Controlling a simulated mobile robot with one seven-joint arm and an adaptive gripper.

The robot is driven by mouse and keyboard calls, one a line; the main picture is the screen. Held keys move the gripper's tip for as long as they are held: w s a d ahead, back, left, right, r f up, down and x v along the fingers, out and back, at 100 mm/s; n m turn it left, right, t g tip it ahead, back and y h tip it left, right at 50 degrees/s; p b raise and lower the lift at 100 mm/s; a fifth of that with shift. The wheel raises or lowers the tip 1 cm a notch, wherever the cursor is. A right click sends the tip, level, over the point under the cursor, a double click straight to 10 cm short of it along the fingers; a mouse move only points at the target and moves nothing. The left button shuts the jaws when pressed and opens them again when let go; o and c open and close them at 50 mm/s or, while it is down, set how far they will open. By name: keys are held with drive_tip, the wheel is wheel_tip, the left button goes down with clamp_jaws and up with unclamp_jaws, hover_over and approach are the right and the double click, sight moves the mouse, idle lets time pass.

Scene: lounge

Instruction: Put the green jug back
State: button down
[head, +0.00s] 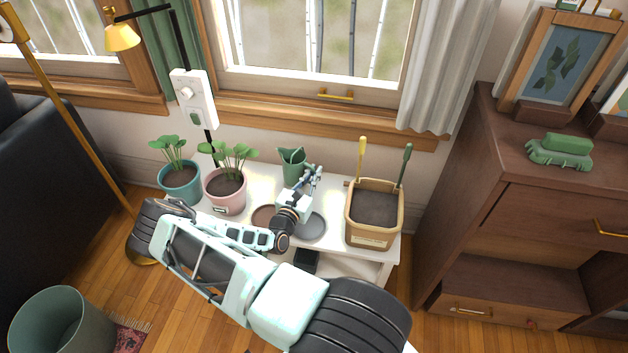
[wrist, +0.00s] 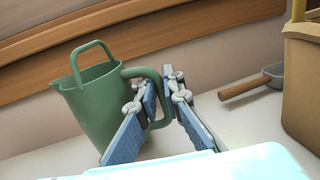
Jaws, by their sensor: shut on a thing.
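The green jug (head: 291,165) is at the back of the white table (head: 333,190), below the window. In the wrist view the jug (wrist: 100,115) looks roughly upright, with a loop on top and a side handle towards my gripper. My gripper (wrist: 162,105) is shut on that side handle, with a finger on each side of it. In the head view my gripper (head: 312,178) reaches over the table just right of the jug. The jug's base is partly hidden by my fingers and arm, so I cannot tell for sure whether it touches the table.
A teal pot (head: 180,183) and a pink pot (head: 226,192) with seedlings stand left on the table. A tan planter (head: 374,215) with upright tools stands right, a trowel (wrist: 252,84) beside it. A grey saucer (head: 313,226) and a brown saucer (head: 264,215) lie near my arm.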

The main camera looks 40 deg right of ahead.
drive_tip(key=shift+f, duration=0.9)
drive_tip(key=shift+f, duration=0.2)
drive_tip(key=c, duration=2.1)
unclamp_jaws()
drive_tip(key=shift+r, duration=0.3)
drive_tip(key=p+v, duration=0.2)
drive_tip(key=v, duration=1)
drive_tip(key=shift+s, duration=0.1)
